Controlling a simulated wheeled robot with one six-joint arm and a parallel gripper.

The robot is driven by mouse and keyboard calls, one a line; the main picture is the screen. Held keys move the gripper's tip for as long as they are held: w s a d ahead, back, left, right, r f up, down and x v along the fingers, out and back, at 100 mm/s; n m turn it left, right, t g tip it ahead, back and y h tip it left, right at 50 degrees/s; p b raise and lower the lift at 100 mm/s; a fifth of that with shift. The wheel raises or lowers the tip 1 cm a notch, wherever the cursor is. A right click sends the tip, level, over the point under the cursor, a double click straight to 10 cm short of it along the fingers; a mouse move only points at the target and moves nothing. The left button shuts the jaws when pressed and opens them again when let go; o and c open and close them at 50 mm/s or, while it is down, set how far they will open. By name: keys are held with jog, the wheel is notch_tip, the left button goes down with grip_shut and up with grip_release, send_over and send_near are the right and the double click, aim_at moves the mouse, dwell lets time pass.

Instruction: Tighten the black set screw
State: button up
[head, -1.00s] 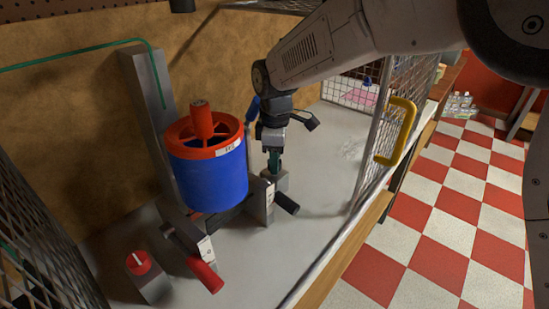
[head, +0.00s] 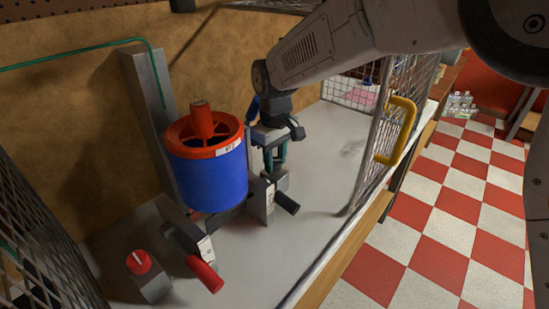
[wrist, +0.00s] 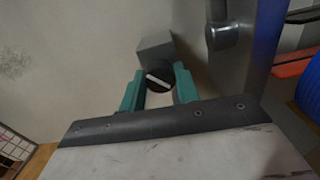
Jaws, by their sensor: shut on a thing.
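The black set screw (wrist: 158,79) shows in the wrist view as a round black head with a white line across it. It sits on a grey block (wrist: 156,46). My gripper (wrist: 159,88) has its two green fingers on either side of the head, shut on it. The white line runs at a slant between the fingers. In the head view my gripper (head: 270,168) points down onto the small grey block to the right of the blue duct. There the fingers largely hide the screw.
A blue duct with a red top (head: 207,180) stands close to the left of my gripper. A black handle (head: 287,202) sticks out below the gripper, and a red handle (head: 205,274) is at front left. A red knob (head: 138,262) sits on a grey block. A mesh cage wall is right.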

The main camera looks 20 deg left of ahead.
aim_at(275, 160)
jog(key=m, duration=0.4)
jog(key=shift+r, duration=0.15)
jog(key=shift+w+a+m, duration=0.1)
jog(key=shift+m, duration=2)
jog(key=o, duration=1)
jog(key=shift+c, duration=0.2)
jog(key=shift+r, duration=3.85)
